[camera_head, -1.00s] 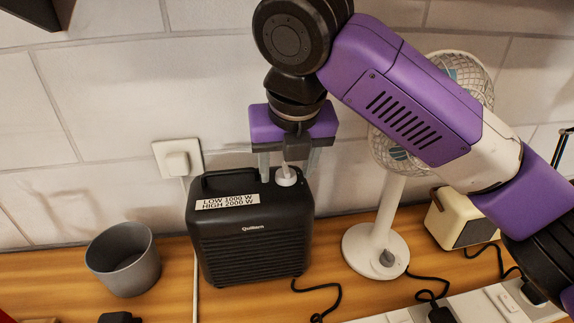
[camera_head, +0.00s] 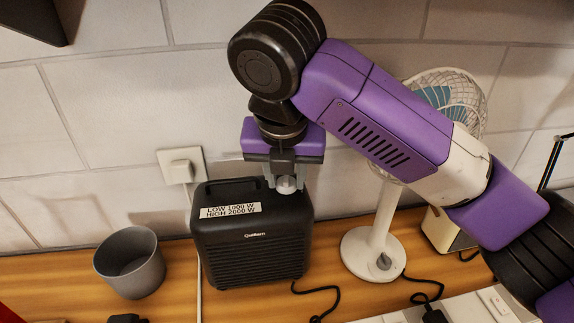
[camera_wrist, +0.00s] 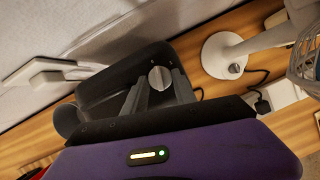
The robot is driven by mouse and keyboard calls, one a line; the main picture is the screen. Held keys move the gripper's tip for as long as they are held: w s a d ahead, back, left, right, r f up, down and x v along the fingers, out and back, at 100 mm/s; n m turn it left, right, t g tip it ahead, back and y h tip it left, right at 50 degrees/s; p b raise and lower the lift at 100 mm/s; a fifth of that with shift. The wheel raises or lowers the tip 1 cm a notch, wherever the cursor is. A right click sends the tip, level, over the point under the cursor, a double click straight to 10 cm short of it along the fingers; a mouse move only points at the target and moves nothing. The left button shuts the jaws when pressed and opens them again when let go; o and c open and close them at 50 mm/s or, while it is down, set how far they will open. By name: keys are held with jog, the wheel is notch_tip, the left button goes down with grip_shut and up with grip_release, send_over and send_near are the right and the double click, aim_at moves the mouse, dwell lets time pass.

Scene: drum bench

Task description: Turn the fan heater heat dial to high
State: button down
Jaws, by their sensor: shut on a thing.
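The black fan heater (camera_head: 252,254) stands on the wooden bench against the tiled wall. A white label on its top front edge reads "LOW 1000 W, HIGH 2000 W". Its pale heat dial (camera_head: 287,186) is on top at the right and also shows in the wrist view (camera_wrist: 159,78), with a line across its face. My gripper (camera_head: 286,182) points down from above, its fingers shut on the dial from both sides. In the wrist view the fingers (camera_wrist: 160,88) flank the dial. I cannot read any dial setting marks.
A grey cup (camera_head: 130,263) stands left of the heater. A white desk fan (camera_head: 372,252) and a cream box (camera_head: 440,232) stand to the right, partly behind my arm. A wall socket with a plug (camera_head: 181,170) is behind. A power strip (camera_head: 470,308) lies at front right.

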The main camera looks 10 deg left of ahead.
jog(key=m+p, duration=0.2)
jog(key=p, duration=0.1)
jog(key=m+h+p, duration=0.1)
jog(key=p, duration=0.1)
jog(key=r+m+h+p, duration=0.1)
jog(key=m+p, duration=0.1)
jog(key=p, duration=0.1)
jog(key=shift+a+m+g+p, duration=0.25)
jog(key=shift+m+g+p, duration=0.05)
jog(key=shift+p, duration=0.05)
jog(key=m+p, duration=0.1)
jog(key=m+h+p, duration=0.1)
jog(key=m+p, duration=0.1)
jog(key=shift+w+a+f+m+g+p, duration=0.15)
jog(key=shift+f+m+g+p, duration=0.15)
jog(key=shift+p, duration=0.1)
jog(key=m, duration=0.1)
jog(key=m+g+h, duration=0.1)
jog(key=m, duration=0.1)
jog(key=m+g, duration=0.1)
jog(key=m, duration=0.1)
jog(key=shift+w+a+f+h, duration=0.1)
jog(key=shift+w+f+h, duration=0.05)
jog(key=shift+w+h, duration=0.15)
jog(key=m+g, duration=0.1)
jog(key=m, duration=0.2)
jog(key=m+g, duration=0.1)
jog(key=m, duration=0.2)
jog(key=shift+w, duration=0.15)
jog(key=shift+m, duration=0.3)
